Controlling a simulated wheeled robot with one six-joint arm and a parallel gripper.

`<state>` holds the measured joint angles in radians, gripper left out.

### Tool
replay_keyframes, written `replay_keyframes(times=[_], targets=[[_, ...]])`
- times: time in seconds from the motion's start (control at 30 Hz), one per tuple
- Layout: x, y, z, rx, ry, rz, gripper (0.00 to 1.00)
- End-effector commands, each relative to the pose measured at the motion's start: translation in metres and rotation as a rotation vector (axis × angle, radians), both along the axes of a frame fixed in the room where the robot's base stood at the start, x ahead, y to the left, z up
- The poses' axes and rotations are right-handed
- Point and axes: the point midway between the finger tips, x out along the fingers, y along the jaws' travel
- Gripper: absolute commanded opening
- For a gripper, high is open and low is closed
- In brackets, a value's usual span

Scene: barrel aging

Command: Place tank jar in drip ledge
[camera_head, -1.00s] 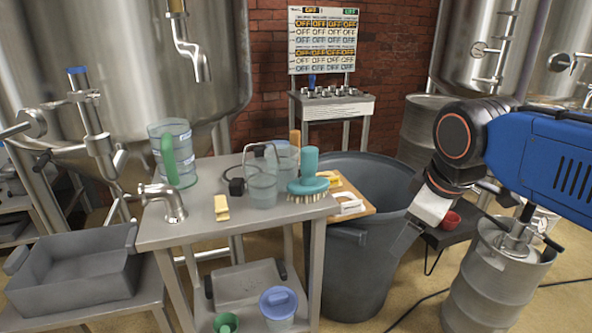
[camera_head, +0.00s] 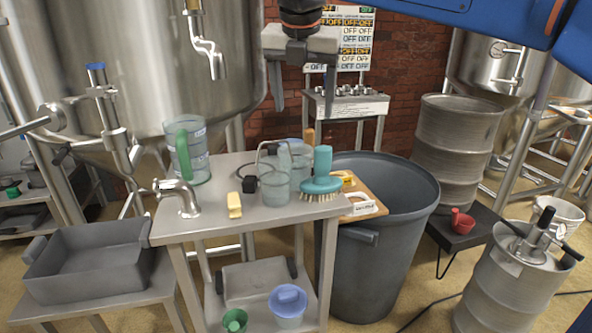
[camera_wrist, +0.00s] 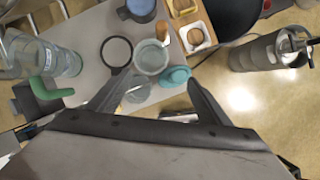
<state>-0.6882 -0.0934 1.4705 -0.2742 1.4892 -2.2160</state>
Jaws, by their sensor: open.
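Several clear vessels stand on the steel table (camera_head: 215,222). A large clear jug with a green handle (camera_head: 198,158) is at its back left; it also shows in the wrist view (camera_wrist: 62,62). Two clear cups stand in the middle, a front one (camera_head: 275,188) and one behind it (camera_head: 297,160). I cannot tell which vessel is the tank jar. No part is clearly marked as the drip ledge. My gripper (camera_head: 304,105) is open and empty, pointing down above the cups. In the wrist view its fingers (camera_wrist: 157,95) spread around the cups from above, apart from them.
A teal brush (camera_head: 322,178) stands right of the cups, and a yellow block (camera_head: 234,205) lies in front. A steel tap (camera_head: 180,196) rises at the table's left edge. A grey basin (camera_head: 85,265) sits lower left. A big grey bin (camera_head: 395,235) stands to the right.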

Motion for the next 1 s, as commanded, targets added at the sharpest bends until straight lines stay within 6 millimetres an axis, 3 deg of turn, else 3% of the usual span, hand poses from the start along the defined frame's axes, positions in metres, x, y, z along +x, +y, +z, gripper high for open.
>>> replay_keyframes(times=[0.1,0.27,0.8,1.0], targets=[[0.003,0.018,0.007,-0.041,0.0,0.096,0.72],[0.007,0.022,0.003,-0.058,0.002,0.133,0.72],[0.041,0.017,-0.082,-0.058,0.003,0.129,0.72],[0.049,0.017,-0.101,-0.057,0.002,0.129,0.72]])
